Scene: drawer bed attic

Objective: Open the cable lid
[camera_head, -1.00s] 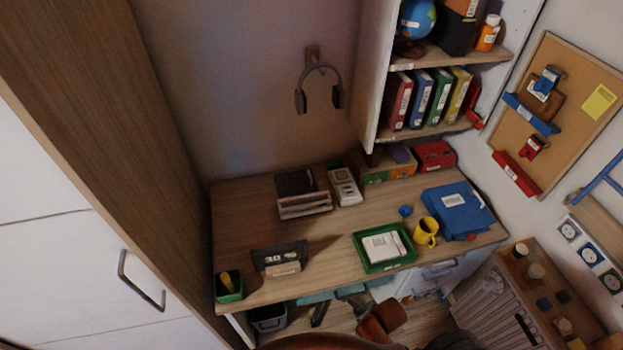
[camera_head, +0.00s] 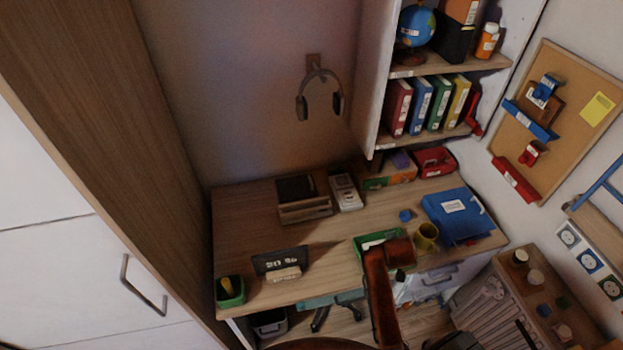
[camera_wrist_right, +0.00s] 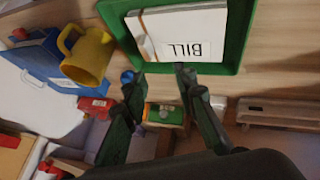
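I cannot make out for certain which part is the cable lid. A long grey-brown piece with a dark slot (camera_wrist_right: 285,112) lies at the desk's back edge in the right wrist view; it may be the lid, and it looks flat. A dark-topped wooden box (camera_head: 303,200) stands at the back left of the desk. My right gripper (camera_wrist_right: 158,76) is open and empty, its dark fingers apart below the green tray (camera_wrist_right: 238,55) in that view. In the head view my right arm covers part of the tray (camera_head: 362,243). My left gripper is out of view.
A yellow mug (camera_head: 426,236) and blue folder (camera_head: 458,214) sit right of the tray. A white device (camera_head: 345,191), a green-orange box (camera_head: 389,172) and a red box (camera_head: 435,160) line the back.

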